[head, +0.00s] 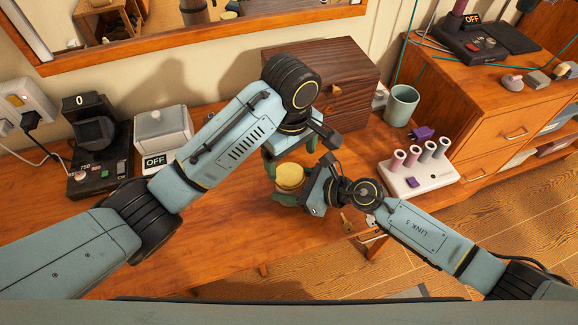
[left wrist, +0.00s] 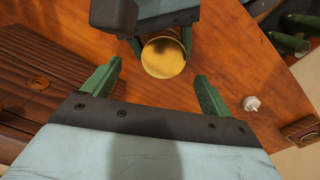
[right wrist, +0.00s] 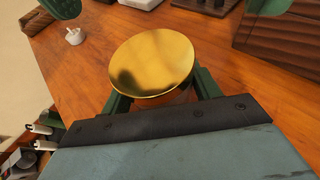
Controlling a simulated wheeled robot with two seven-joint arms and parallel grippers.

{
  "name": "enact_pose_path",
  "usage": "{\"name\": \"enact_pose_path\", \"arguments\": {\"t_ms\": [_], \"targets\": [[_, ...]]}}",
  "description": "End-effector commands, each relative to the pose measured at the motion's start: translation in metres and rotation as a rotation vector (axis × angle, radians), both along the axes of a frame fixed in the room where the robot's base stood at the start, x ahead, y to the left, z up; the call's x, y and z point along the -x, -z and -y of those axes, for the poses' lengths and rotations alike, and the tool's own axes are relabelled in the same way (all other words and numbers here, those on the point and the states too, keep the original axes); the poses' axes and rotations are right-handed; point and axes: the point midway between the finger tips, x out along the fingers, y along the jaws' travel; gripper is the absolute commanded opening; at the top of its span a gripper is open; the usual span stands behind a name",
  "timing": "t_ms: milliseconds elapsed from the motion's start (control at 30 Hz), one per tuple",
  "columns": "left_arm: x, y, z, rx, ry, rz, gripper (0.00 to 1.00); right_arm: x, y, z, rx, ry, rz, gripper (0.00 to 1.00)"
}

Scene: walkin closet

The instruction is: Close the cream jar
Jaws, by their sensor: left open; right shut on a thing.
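The cream jar (head: 290,176) shows a round gold lid on top, just above the wooden counter. My right gripper (head: 287,188) is shut around the jar's side. In the right wrist view, the gold lid (right wrist: 152,60) faces up and tilts toward the camera, with a strip of jar body (right wrist: 172,97) below it between the green fingers. My left gripper (head: 291,156) is open and empty, its fingers pointing down over the jar. In the left wrist view, the lid (left wrist: 164,58) lies between and beyond its fingertips. I cannot tell whether the lid sits fully on the jar.
A dark wooden box (head: 325,80) stands behind the grippers. A green cup (head: 401,105) and a white stand with several rollers (head: 418,168) are to the right. A white container (head: 163,132) and a black device (head: 97,150) are left. The counter's front left is clear.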

Motion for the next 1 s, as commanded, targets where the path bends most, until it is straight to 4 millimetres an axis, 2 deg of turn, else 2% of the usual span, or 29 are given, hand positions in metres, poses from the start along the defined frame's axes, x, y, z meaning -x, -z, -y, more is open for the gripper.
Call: {"name": "enact_pose_path", "arguments": {"t_ms": [600, 933, 1000], "targets": [[0.003, 0.047, -0.006, -0.015, -0.01, -0.021, 0.85, 0.0, 0.0, 0.0, 0.0, 0.0, 0.001, 0.0], [0.003, 0.049, -0.005, -0.014, -0.01, -0.019, 0.85, 0.0, 0.0, 0.0, -0.001, -0.001, 0.001, 0.0], [0.003, 0.049, -0.005, -0.014, -0.01, -0.019, 0.76, 0.0, 0.0, -0.001, -0.001, -0.001, 0.001, 0.0]]}}
